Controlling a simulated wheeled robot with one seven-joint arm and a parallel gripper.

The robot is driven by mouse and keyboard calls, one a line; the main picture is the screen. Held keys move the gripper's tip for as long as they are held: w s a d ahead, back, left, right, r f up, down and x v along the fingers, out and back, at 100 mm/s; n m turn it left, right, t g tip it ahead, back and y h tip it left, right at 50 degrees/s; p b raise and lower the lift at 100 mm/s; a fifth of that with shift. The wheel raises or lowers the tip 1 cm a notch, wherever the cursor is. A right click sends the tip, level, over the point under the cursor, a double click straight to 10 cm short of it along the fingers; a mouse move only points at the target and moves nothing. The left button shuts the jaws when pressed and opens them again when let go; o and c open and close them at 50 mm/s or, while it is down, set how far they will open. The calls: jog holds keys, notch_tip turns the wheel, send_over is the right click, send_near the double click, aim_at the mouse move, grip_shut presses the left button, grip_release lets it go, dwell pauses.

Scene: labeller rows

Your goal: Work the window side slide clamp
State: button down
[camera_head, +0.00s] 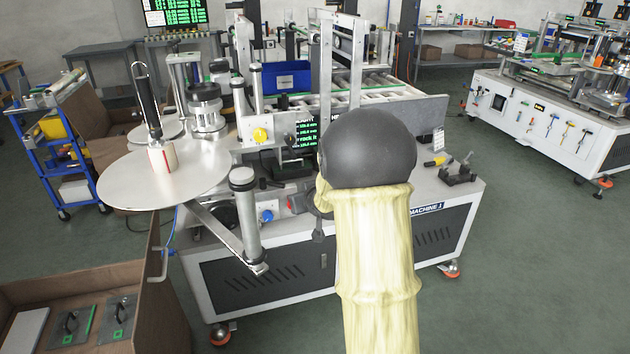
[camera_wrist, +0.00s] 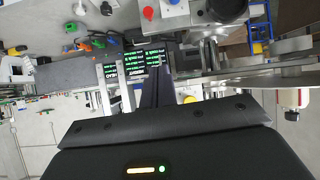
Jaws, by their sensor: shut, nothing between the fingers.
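The labelling machine (camera_head: 330,262) stands in front of me, with a large round disc (camera_head: 150,180) on its left. A dark clamp-like mount (camera_head: 292,160) sits beside its screen (camera_head: 306,130). I cannot tell which part is the window side slide clamp. In the head view my arm, in a pale yellow sleeve with a dark round cover, hides the machine's middle and most of my gripper. In the wrist view my gripper (camera_wrist: 157,82) shows as narrow dark fingers, shut and empty, in front of the lit screen (camera_wrist: 153,56). Contact with any part cannot be made out.
A yellow knob (camera_head: 260,135) and a blue knob (camera_head: 267,215) are on the machine. A roller arm (camera_head: 245,215) juts toward me. A black holder (camera_head: 458,172) stands on the right deck. A cardboard box (camera_head: 130,325) is at lower left. Floor right of the machine is clear.

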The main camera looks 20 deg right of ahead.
jog(key=s+a+f+g+b, duration=0.1)
jog(key=s+a+f+g, duration=0.1)
jog(key=s, duration=0.7)
jog(key=s+a+f+g+b, duration=0.1)
jog(key=s+a+f+g, duration=0.2)
jog(key=s+a, duration=0.4)
jog(key=s+a+f+g+y+b, duration=0.1)
jog(key=s+a+f+g, duration=0.2)
jog(key=s, duration=0.9)
jog(key=shift+s+a+g, duration=0.3)
jog(key=shift+a+g, duration=0.1)
jog(key=shift+a, duration=0.45)
